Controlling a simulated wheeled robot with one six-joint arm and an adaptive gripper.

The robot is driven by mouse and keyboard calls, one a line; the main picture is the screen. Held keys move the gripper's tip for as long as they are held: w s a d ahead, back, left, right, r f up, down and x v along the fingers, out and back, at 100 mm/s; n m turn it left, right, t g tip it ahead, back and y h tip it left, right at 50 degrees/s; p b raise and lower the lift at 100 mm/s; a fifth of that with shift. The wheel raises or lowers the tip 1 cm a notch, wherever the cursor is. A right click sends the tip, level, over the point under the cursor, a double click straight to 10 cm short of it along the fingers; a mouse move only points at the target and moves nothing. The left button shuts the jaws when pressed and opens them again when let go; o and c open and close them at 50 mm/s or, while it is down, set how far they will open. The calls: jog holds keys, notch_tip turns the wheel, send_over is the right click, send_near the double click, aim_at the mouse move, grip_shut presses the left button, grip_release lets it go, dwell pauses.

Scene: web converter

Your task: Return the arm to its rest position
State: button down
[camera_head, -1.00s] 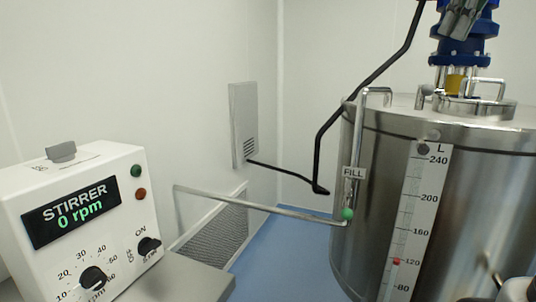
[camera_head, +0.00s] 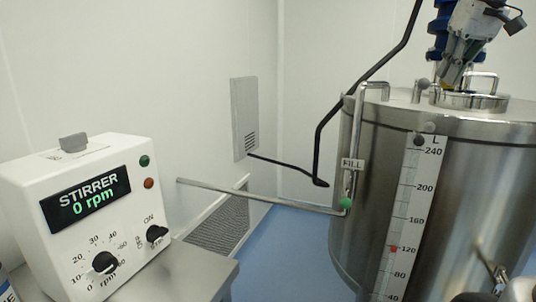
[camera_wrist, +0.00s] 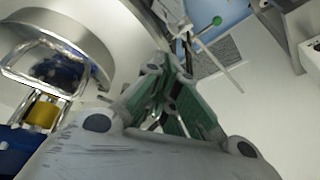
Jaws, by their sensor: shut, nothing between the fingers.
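My gripper (camera_head: 447,80) hangs at the upper right of the head view, pointing down in front of the blue stirrer drive (camera_head: 440,30) above the tank lid. Its fingers are together with nothing between them. In the wrist view the gripper (camera_wrist: 166,65) shows grey and green linkages, with the lid and a shiny handle to the left. I cannot tell the exact gap between the fingertips and the lid.
The steel tank (camera_head: 460,210) has a level scale (camera_head: 405,220) and a fill pipe (camera_head: 358,130). A black bent pipe (camera_head: 318,150) runs beside it. The stirrer control box (camera_head: 90,220) reads 0 rpm. Blue floor (camera_head: 290,240) is clear between them.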

jog(key=s+a+f, duration=0.1)
jog(key=s+f, duration=0.8)
jog(key=f, duration=0.2)
jog(key=s+a+f, duration=0.2)
jog(key=s+f, duration=0.7)
jog(key=f, duration=0.3)
jog(key=shift+s+a+m+h, duration=0.3)
jog(key=shift+m+h, duration=0.1)
